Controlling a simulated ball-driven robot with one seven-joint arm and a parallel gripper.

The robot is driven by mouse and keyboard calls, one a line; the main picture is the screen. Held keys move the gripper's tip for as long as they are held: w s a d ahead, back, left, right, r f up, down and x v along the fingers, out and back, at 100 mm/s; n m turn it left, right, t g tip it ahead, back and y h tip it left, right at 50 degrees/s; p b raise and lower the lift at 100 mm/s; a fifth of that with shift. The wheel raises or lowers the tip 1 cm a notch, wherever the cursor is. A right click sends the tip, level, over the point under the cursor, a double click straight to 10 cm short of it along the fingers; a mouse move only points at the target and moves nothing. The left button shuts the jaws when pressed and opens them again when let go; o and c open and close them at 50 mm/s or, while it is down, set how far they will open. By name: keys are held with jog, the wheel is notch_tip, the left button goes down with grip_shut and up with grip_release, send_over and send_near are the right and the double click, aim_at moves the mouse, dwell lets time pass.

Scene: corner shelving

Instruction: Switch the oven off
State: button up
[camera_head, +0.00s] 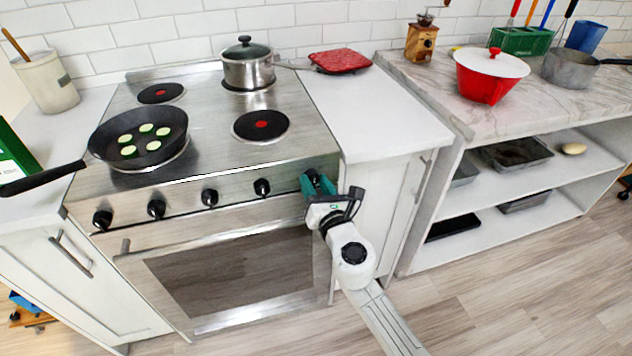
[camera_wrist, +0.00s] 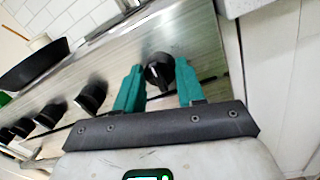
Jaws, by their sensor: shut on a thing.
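The steel oven (camera_head: 240,270) is in the middle left of the head view, with its door closed. A row of black knobs runs along its front panel, among them one (camera_head: 262,187) just left of my gripper. My gripper (camera_head: 316,184) is at the right end of the panel, shut on the rightmost knob. In the wrist view this knob (camera_wrist: 158,72) sits between the teal fingers of my gripper (camera_wrist: 160,84). It carries a pale mark, but I cannot tell its exact setting. In the head view my gripper mostly hides it.
A black frying pan (camera_head: 150,130) with green slices stands on the front left burner, its handle jutting left. A lidded steel pot (camera_head: 248,70) stands at the back. Open floor (camera_head: 480,300) lies at right.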

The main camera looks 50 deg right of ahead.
jog(key=shift+a+f+n, duration=0.1)
jog(key=shift+f+n, duration=0.05)
jog(key=shift+n, duration=0.45)
jog(key=o, duration=1)
jog(key=shift+o, duration=0.2)
jog(key=shift+s, duration=0.1)
jog(key=b+v, duration=0.1)
jog(key=v, duration=0.9)
jog(key=shift+s+a, duration=0.2)
jog(key=shift+s, duration=0.05)
jog(key=shift+d+r, duration=0.1)
jog(key=shift+r, duration=0.1)
